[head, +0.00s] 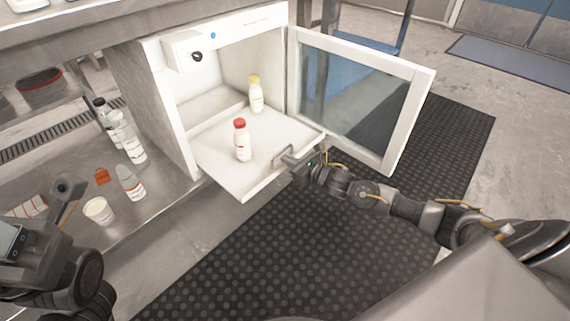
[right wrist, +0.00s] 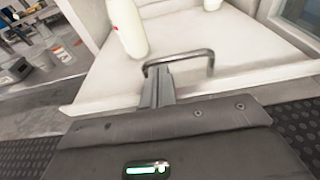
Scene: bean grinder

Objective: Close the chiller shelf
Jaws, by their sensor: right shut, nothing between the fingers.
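The white chiller (head: 160,100) stands open under the bench, its glass door (head: 355,100) swung out to the right. Its white shelf (head: 225,178) is pulled out past the front opening, with a metal bar handle on its front edge. My right gripper (head: 290,160) is shut at this handle, with nothing visible between the fingers. In the right wrist view the fingers (right wrist: 158,85) are together at the left part of the handle (right wrist: 195,55); I cannot tell if they touch it.
A red-capped bottle (head: 242,142) and a yellow-capped bottle (head: 256,95) stand on the shelf. Several bottles and a white cup (head: 99,210) are on the metal surface at left. A black mat (head: 300,260) covers the floor. The open door is close to my right arm.

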